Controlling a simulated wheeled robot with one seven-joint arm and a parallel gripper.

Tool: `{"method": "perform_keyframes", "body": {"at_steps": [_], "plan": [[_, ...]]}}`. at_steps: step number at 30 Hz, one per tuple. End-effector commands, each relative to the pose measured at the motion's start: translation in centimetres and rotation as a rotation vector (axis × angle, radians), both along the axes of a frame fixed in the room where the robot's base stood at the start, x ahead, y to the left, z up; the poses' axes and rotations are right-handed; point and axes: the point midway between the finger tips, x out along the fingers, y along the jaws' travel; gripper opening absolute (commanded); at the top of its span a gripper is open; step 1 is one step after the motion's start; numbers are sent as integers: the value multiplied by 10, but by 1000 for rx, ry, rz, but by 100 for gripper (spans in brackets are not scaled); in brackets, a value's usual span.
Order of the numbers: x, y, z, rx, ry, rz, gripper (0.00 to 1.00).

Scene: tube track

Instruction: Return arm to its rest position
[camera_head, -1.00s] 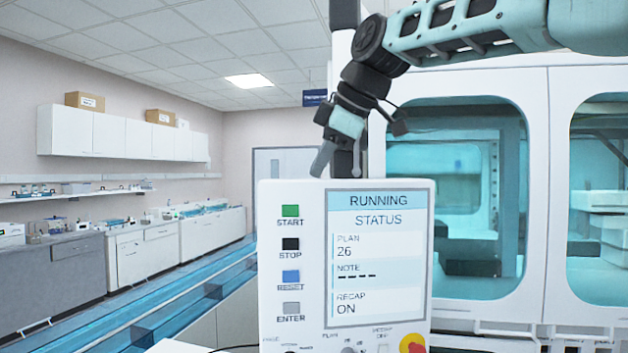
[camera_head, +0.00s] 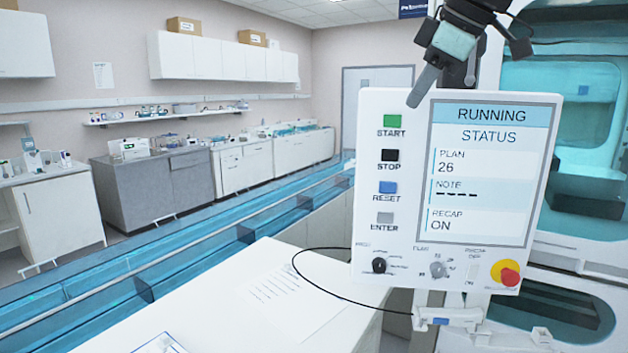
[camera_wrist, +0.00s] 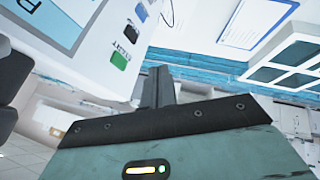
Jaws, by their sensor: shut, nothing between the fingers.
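My gripper (camera_head: 424,86) is in the upper right of the head view, pointing down in front of the control panel's top edge. Its fingers are shut with nothing between them. In the wrist view the shut fingers (camera_wrist: 158,85) rise from the middle. The control panel (camera_head: 455,255) is white with a screen (camera_head: 487,170) reading RUNNING STATUS, PLAN 26, RECAP ON. Its green START button (camera_head: 392,121) is below and left of the fingertips. The START button (camera_wrist: 121,61) also shows in the wrist view, left of the fingers. Whether the fingers touch the panel cannot be told.
A white table (camera_head: 270,290) with a paper sheet lies below left of the panel. A black cable (camera_head: 330,305) loops onto it. A blue tube track (camera_head: 200,255) runs along behind. A glass-windowed machine (camera_head: 560,130) stands at the right. Open space lies left of my gripper.

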Motion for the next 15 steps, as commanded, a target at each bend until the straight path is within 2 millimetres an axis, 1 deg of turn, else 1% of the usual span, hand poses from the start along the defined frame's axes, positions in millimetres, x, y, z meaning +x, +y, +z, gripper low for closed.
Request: {"method": "perform_keyframes", "body": {"at_steps": [1,2,3,5,6,8,9,11,12,14,15], "plan": [[-10,16,-32,13,53,-10,0],[-17,25,-50,21,82,-23,0],[-27,37,-75,31,126,-46,0],[-45,53,-112,41,188,-78,0],[-59,63,-136,45,230,-102,0],[-81,74,-172,46,291,-140,0],[-98,81,-196,42,329,-166,0],[-124,88,-230,33,383,-206,0],[-142,90,-253,22,417,-232,0],[-170,92,-285,4,462,-273,0],[-189,90,-305,-9,490,-301,0]]}}
